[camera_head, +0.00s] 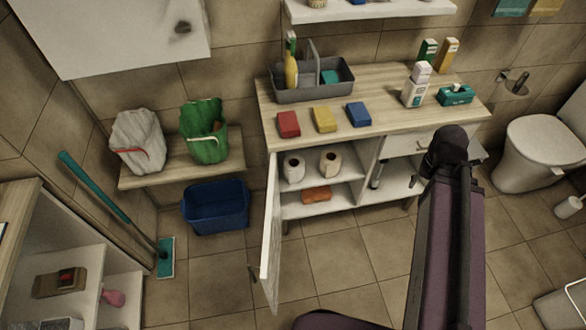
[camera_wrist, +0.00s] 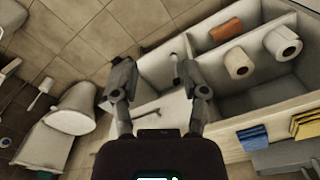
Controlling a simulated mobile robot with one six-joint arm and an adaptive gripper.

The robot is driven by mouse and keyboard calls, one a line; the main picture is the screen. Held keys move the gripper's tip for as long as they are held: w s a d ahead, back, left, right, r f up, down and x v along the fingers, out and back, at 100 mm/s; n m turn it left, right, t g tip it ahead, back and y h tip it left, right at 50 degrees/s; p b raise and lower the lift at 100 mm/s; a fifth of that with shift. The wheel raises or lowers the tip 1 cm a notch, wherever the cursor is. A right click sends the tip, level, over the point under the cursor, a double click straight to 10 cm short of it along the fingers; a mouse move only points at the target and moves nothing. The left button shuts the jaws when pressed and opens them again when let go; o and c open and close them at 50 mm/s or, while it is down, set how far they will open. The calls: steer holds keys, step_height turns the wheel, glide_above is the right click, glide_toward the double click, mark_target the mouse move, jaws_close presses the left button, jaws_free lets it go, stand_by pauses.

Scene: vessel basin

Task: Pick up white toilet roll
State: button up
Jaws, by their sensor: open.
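The white toilet roll (camera_head: 293,168) stands on the upper shelf inside the open left part of the cabinet (camera_head: 350,190), left of a beige roll (camera_head: 330,161). The wrist view is turned about. There the white roll (camera_wrist: 283,44) is at the upper right, beside the beige roll (camera_wrist: 238,64). My gripper (camera_wrist: 160,90) is open and empty, its two fingers spread apart. It is apart from both rolls, which lie to its right in the wrist view.
The cabinet door (camera_head: 271,230) stands open at the left of the shelves. An orange item (camera_head: 316,195) lies on the lower shelf. Sponges and a grey caddy (camera_head: 300,95) stand on top. A blue bin (camera_head: 216,207) is left. The floor before the cabinet is clear.

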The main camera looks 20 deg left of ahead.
steer(key=shift+o, duration=1.2)
steer(key=shift+d, duration=0.1)
steer(key=w+a+f+n+y+b, duration=0.6)
steer(key=a+f+b, duration=0.6)
steer(key=b, duration=0.6)
steer(key=w+a+f+n+t+y+b, duration=0.1)
steer(key=w+a+f+n+y+b, duration=0.6)
steer(key=w+a+f+n+b, duration=0.4)
steer(key=w+a+f+b, duration=0.1)
steer(key=w+a+b, duration=0.1)
steer(key=a+b, duration=0.4)
steer(key=shift+w+a+f+y+b, duration=0.2)
steer(key=shift+a+y+b, duration=0.1)
steer(key=shift+b, duration=0.15)
steer(key=b+x, duration=0.3)
steer(key=x, duration=0.5)
steer(key=shift+a+f, duration=0.15)
steer(key=shift+a, duration=0.05)
